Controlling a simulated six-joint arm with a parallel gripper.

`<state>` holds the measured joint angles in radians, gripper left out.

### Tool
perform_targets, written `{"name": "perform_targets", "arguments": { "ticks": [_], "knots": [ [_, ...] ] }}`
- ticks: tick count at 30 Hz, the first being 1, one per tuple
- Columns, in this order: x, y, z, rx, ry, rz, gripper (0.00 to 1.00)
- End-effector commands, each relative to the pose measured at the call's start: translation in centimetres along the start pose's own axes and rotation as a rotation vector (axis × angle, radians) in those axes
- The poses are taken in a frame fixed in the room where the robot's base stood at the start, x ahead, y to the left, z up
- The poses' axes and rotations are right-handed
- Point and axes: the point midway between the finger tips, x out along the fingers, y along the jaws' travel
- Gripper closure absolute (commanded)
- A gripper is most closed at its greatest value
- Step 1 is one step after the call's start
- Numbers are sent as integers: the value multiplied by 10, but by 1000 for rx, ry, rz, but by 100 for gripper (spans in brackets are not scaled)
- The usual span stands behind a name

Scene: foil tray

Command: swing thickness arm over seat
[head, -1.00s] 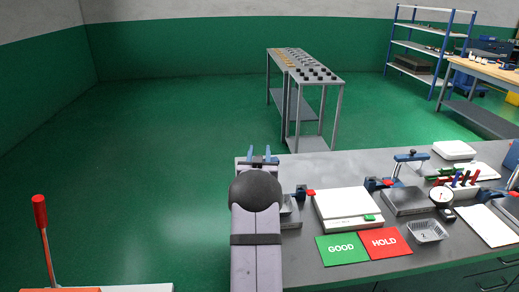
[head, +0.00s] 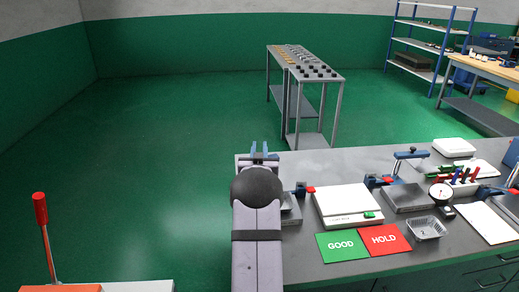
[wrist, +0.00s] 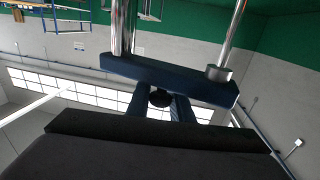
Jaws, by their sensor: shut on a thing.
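My gripper (head: 259,150) is at the left end of the bench, reaching away from me, its blue fingers close together. In the wrist view my gripper (wrist: 160,104) is shut on a round black knob (wrist: 160,97) at a dark blue bar (wrist: 170,80), which looks like the thickness arm. Chrome posts rise by the bar. In the head view my own arm hides this bar and most of the grey station (head: 292,211) below, so I cannot tell whether the bar is over the seat.
A white scale (head: 347,203) stands right of the station, with the green GOOD card (head: 342,246) and red HOLD card (head: 384,240) in front. A foil tray (head: 427,228) lies right of them. Another station with a blue arm (head: 411,154) stands behind it.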

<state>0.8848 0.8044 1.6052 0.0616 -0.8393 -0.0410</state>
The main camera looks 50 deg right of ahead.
Motion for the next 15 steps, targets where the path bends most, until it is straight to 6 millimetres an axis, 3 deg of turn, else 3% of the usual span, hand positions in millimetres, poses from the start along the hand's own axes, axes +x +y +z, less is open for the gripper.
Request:
{"name": "perform_targets", "arguments": {
  "ticks": [15],
  "knots": [
    [-12,0,0,-1,2,-246,100]
  ]
}}
